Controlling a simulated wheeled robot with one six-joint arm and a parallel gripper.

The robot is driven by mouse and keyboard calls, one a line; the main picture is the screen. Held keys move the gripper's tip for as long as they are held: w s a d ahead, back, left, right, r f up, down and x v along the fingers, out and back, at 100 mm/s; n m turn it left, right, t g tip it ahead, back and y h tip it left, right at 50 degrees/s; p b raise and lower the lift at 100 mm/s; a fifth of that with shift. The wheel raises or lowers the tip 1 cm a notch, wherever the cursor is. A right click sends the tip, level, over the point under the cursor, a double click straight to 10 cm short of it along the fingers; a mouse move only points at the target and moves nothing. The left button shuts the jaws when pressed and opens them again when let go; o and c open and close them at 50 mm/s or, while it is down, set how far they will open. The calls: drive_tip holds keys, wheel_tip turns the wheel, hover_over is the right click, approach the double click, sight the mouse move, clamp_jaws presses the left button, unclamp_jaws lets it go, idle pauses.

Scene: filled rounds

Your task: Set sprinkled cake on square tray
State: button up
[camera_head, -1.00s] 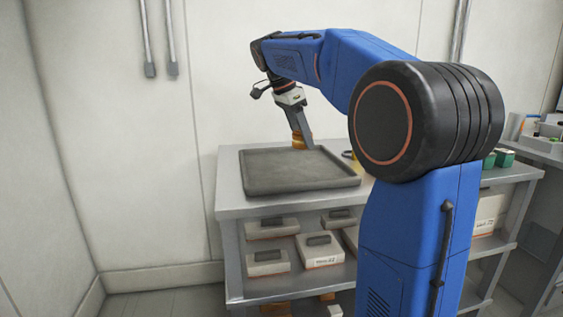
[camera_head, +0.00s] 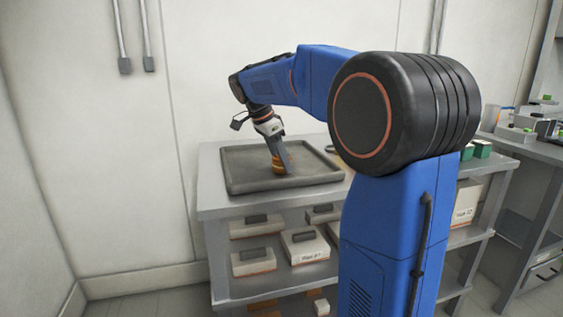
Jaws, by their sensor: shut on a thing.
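The square tray (camera_head: 240,184) is dark grey with a raised rim and lies on top of a metal shelf table. Sprinkles are too small to make out, and the gripper finger hides part of the cake.
The table top (camera_head: 208,193) has a narrow bare border around the tray. Boxes with dark handles (camera_head: 304,245) fill the shelf below. A side bench (camera_head: 520,142) with small containers stands at the right. My blue arm hides the table's right part.

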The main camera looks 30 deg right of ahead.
drive_tip(key=shift+f, duration=0.2)
drive_tip(key=o, duration=0.7)
drive_tip(key=shift+r, duration=0.1)
drive_tip(key=s+v, duration=0.1)
drive_tip(key=v, duration=1.1)
drive_tip(key=s+a+f+n, duration=0.1)
drive_tip(key=s, duration=0.1)
drive_tip(key=s+a+f+n+t, duration=0.1)
drive_tip(key=s+f+n, duration=0.1)
drive_tip(key=s, duration=0.1)
drive_tip(key=s+f+n+y, duration=0.1)
drive_tip(key=s+n, duration=0.1)
drive_tip(key=shift+s+a+f+t, duration=0.25)
drive_tip(key=shift+s+a+t, duration=0.05)
drive_tip(key=shift+s+a, duration=0.1)
drive_tip(key=s+a+f+n+t+y, duration=0.1)
drive_tip(key=s+a+f+n+t, duration=0.1)
drive_tip(key=s+a+f+n, duration=0.2)
drive_tip(key=s+a+f+n+t+y, duration=0.1)
drive_tip(key=s+a+f+n, duration=0.3)
drive_tip(key=s+f+n, duration=0.6)
drive_tip(key=s+f+y, duration=0.1)
drive_tip(key=s+f, duration=0.7)
drive_tip(key=f, duration=0.1)
drive_tip(key=shift+f+t+y, duration=0.15)
drive_tip(key=shift+t+y, duration=0.15)
drive_tip(key=shift+t, duration=0.1)
drive_tip(key=shift+a, duration=0.1)
